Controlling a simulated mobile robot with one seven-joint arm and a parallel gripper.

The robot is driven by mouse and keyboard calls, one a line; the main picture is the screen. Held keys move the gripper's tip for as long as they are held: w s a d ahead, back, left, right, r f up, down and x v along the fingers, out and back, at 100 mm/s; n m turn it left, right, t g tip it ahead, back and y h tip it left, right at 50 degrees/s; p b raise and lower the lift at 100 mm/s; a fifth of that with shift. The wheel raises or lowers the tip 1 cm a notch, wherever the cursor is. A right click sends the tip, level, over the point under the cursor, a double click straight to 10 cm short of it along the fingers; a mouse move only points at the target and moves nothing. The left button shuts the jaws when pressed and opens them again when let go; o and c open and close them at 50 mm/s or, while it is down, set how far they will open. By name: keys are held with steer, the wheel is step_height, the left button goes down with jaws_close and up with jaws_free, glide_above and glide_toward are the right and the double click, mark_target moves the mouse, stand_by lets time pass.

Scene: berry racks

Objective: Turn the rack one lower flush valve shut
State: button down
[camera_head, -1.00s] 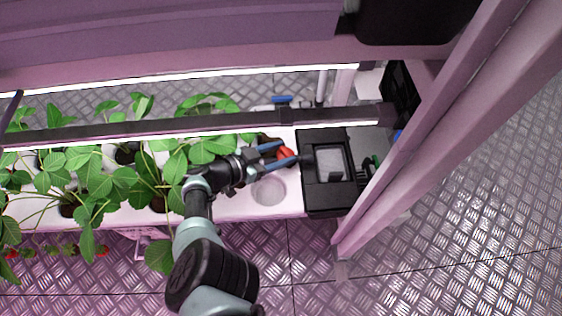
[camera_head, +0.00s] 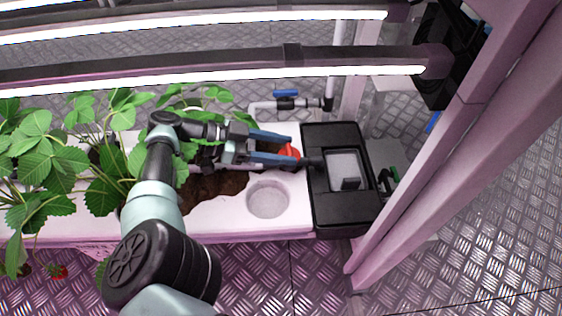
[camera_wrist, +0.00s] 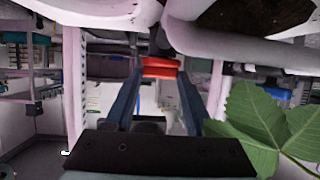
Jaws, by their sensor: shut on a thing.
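My gripper (camera_head: 295,153) reaches right across the white trough, its two blue fingers on either side of a red valve handle (camera_head: 289,149), shut on it. In the wrist view the red handle (camera_wrist: 160,67) lies crosswise between the fingertips. The valve body is mostly hidden by the fingers and the trough. A second valve with a blue handle (camera_head: 286,94) sits on a white pipe behind the trough. A blue part also shows at the right of the wrist view (camera_wrist: 277,93). I cannot tell from a label which valve belongs to rack one.
A black box (camera_head: 345,208) with a pale window stands right of the gripper, close to the fingertips. Strawberry plants (camera_head: 45,150) fill the trough's left. Lit bars (camera_head: 210,78) cross above the arm. A pink post (camera_head: 415,180) stands at the right. A leaf (camera_wrist: 262,115) is near my gripper.

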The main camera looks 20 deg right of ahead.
steer(key=b, duration=0.3)
steer(key=shift+w+f+m+g, duration=0.2)
steer(key=shift+m+g, duration=0.1)
steer(key=shift+g, duration=0.1)
steer(key=shift+r+b, duration=0.35)
steer(key=shift+b, duration=0.2)
steer(key=shift+c, duration=2.2)
jaws_free()
steer(key=shift+a, duration=0.1)
steer(key=shift+o, duration=1)
steer(key=shift+s, duration=0.1)
steer(key=shift+f+y, duration=0.1)
steer(key=shift+y, duration=0.2)
